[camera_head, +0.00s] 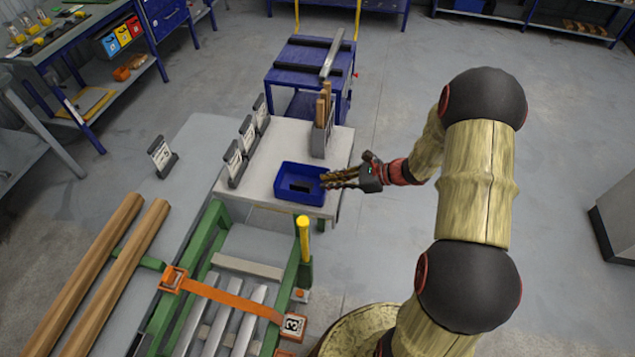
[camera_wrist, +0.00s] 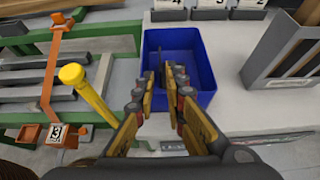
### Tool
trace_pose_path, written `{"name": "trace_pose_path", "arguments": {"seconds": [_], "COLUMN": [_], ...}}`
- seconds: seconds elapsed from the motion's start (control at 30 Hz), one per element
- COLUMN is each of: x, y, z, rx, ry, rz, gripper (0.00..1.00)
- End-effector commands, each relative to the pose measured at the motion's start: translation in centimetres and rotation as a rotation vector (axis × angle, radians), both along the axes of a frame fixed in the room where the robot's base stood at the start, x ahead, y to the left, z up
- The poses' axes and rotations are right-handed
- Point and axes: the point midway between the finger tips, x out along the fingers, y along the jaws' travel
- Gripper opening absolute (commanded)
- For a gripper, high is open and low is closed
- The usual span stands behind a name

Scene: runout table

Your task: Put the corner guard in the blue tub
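The blue tub (camera_head: 284,181) stands on the pale table, near its front right; it also shows in the wrist view (camera_wrist: 206,50). A small dark piece (camera_head: 300,187) lies on the tub's floor; it looks like the corner guard, but its shape is too small to be sure. It shows partly in the wrist view (camera_wrist: 177,60), behind my fingertips. My gripper (camera_head: 326,180) reaches in from the right, its fingertips at the tub's right rim in the head view. In the wrist view my fingers (camera_wrist: 165,78) are apart, with nothing visible between them.
A grey holder (camera_head: 320,141) with upright wooden pieces stands behind the tub. Numbered grey stands (camera_head: 235,163) line the table's left side. A yellow post (camera_head: 304,240) rises in front, beside the green rack (camera_head: 205,240) with metal bars and an orange strap.

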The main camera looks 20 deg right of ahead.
Motion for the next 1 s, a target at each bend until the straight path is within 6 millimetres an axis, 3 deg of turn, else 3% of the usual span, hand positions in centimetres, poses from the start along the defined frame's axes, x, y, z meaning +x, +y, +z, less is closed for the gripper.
{"name": "trace_pose_path", "arguments": {"seconds": [0.17,0.27,0.37,0.5,0.7,1.0], "x": [-0.6,-1.3,-3.0,-6.9,-13.2,-21.8], "y": [-0.1,1.4,3.8,7.2,9.7,9.1], "z": [1.2,3.4,7.0,12.1,17.8,24.2], "rx": [-0.022,-0.087,-0.210,-0.422,-0.739,-1.248], "ry": [-0.013,-0.052,-0.124,-0.248,-0.434,-0.709], "rz": [0.029,0.120,0.282,0.552,0.914,1.381], "gripper": [0.12,0.12,0.12,0.12,0.12,0.12]}}
